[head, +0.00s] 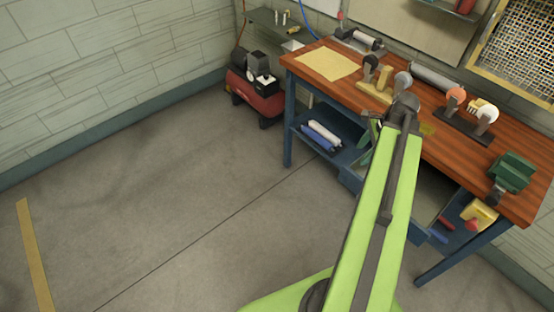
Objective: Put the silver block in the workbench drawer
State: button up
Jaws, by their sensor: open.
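The workbench (430,150) has a striped reddish-brown wooden top and a blue frame. My green arm reaches up and away to it, with my gripper (379,122) small at the front edge of the top, partly hidden by the arm's end. It is open, and I see nothing held in it. Below the top, behind the arm, a blue drawer (349,181) with a grey inside shows on both sides of the arm and looks pulled out. I cannot pick out the silver block for certain; my arm covers part of the bench and drawer.
A yellow sheet (328,64), a bench grinder (374,80) and a green vise (512,172) are on the top. A shelf below holds white and blue rolls (322,134). A red compressor (255,92) stands left of the bench. The floor at left is clear.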

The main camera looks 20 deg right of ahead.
jog(key=w+a+n, duration=0.3)
jog(key=a+n, duration=0.4)
jog(key=a, duration=0.5)
jog(key=w+a+n+g+h, duration=0.1)
jog(key=w+a+n, duration=0.3)
jog(key=a+n, duration=0.3)
jog(key=w+a+n+g+h, duration=0.1)
jog(key=w+a+n, duration=0.2)
jog(key=a+n, duration=0.5)
jog(key=a, duration=1)
jog(key=shift+w+f, duration=0.4)
jog(key=shift+a, duration=0.1)
